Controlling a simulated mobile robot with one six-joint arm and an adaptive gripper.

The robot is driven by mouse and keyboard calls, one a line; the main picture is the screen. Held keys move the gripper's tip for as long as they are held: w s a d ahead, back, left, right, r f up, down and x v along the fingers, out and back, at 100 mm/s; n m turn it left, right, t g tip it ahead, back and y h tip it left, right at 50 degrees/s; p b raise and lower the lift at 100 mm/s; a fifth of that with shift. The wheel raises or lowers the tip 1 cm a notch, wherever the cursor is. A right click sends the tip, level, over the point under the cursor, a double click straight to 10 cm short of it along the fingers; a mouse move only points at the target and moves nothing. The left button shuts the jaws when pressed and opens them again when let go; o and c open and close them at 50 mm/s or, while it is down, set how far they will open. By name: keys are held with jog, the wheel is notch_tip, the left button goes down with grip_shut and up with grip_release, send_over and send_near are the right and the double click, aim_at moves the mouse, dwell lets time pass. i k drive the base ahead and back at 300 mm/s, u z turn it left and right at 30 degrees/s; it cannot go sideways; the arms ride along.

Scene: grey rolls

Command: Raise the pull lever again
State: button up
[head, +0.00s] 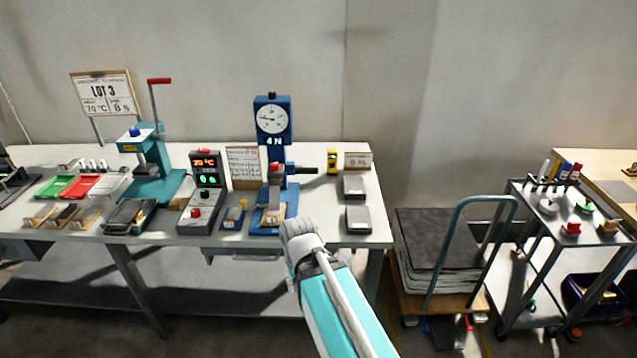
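A blue pull tester (272,105) stands on the bench, with a round dial and a "4 N" display. A dark bar (303,170) sticks out nearly level from its right side; it looks like the lever, but I cannot be sure. A red part (276,168) sits low on the tester's front, above its blue base (266,218). The pale wrist of my arm is in front of the bench edge, just right of and below the tester's base. My gripper's fingers cannot be made out, so its opening and any contact are hidden.
Left of the tester stand a controller with lit displays (206,180) and a teal press (150,165) with a raised red-tipped handle (158,81). Grey boxes (357,219) and a yellow object (332,160) lie to the right. A trolley (455,240) stands beyond the bench's right end.

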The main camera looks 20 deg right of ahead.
aim_at(300, 169)
jog(key=k, duration=0.75)
jog(key=z, duration=0.65)
jog(key=i, duration=1)
